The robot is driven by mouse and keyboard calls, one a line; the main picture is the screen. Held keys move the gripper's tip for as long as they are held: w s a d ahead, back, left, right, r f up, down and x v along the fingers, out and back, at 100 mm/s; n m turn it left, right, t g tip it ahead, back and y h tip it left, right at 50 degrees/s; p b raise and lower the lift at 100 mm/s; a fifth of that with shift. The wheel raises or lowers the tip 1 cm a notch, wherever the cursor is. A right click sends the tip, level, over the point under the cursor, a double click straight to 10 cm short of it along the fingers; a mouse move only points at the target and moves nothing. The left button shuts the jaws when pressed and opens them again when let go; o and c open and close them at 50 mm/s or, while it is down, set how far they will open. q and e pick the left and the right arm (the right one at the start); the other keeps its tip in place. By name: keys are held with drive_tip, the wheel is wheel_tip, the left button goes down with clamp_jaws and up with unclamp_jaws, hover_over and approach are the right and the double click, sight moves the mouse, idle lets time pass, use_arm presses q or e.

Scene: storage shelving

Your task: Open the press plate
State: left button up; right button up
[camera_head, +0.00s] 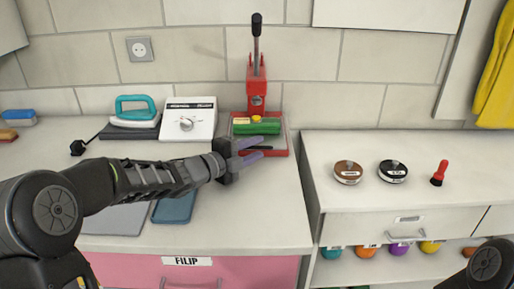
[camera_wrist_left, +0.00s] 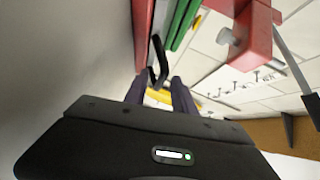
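The press has a red frame (camera_head: 257,90) with an upright black lever (camera_head: 257,45), at the back of the left counter. Its green plate (camera_head: 256,128) lies flat over the red base (camera_head: 278,151), with a small yellow part on top. A thin black handle (camera_wrist_left: 158,62) shows at the front of the press. My left gripper (camera_head: 257,152) is at the front of the press, with its purple fingers apart. In the left wrist view, the handle is just beyond and between the fingertips (camera_wrist_left: 158,85); I cannot tell whether they touch it. My right gripper is out of view.
A white box with a dial (camera_head: 187,121) and a teal iron (camera_head: 134,109) stand left of the press. A blue flat object (camera_head: 175,207) lies below my left arm. Two round lidded items (camera_head: 348,172) and a red-handled tool (camera_head: 439,173) sit on the right counter.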

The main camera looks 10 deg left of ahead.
use_arm(q)
drive_tip(key=shift+w+d+f, duration=0.1)
drive_tip(key=shift+w+d, duration=0.2)
drive_tip(key=shift+w, duration=0.25)
clamp_jaws()
drive_tip(key=shift+s, duration=0.1)
idle(1.0)
